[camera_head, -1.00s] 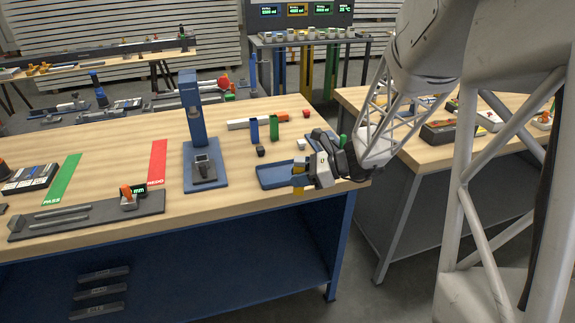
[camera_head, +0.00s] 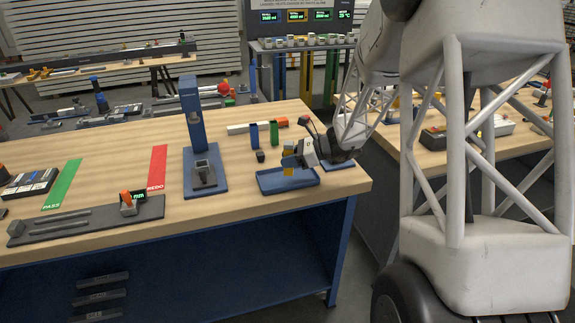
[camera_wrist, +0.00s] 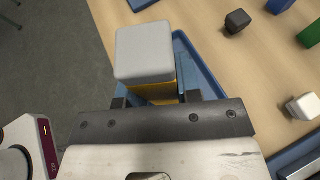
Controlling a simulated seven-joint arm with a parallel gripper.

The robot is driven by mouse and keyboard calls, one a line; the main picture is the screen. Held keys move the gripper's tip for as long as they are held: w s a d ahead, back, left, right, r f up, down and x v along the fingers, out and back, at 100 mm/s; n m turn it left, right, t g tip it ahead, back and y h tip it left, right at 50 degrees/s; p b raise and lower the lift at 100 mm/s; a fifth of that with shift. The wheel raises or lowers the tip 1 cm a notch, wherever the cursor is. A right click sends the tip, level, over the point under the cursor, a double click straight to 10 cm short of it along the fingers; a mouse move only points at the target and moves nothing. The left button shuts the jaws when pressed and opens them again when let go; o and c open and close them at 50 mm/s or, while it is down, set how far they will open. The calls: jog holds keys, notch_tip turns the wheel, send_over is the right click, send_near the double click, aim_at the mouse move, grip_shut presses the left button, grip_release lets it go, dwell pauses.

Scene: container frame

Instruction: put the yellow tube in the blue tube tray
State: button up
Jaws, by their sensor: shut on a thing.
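The yellow tube (camera_head: 288,171) is upright in my gripper (camera_head: 292,160), above or inside the blue tray (camera_head: 266,189) near the table's front right. In the wrist view, its light grey top (camera_wrist: 146,50) faces me and a strip of yellow shows below it. My gripper (camera_wrist: 156,98) is shut on the tube in the wrist view, one finger on each side. The blue tray (camera_wrist: 203,76) lies behind and below the tube there, partly hidden by it. I cannot tell whether the tube's bottom touches the tray floor.
A blue tube (camera_head: 254,135) and a green tube (camera_head: 274,134) stand behind the tray. A white block (camera_wrist: 304,106) lies to the right in the wrist view. A blue stand (camera_head: 193,110) rises farther left.

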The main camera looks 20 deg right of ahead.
jog(key=shift+w+d, duration=0.1)
jog(key=shift+w, duration=0.85)
jog(key=shift+f, duration=1.8)
jog(key=shift+f, duration=0.15)
jog(key=o, duration=0.9)
jog(key=shift+d+r, duration=0.15)
jog(key=shift+r, duration=0.05)
jog(key=shift+v, duration=5.85)
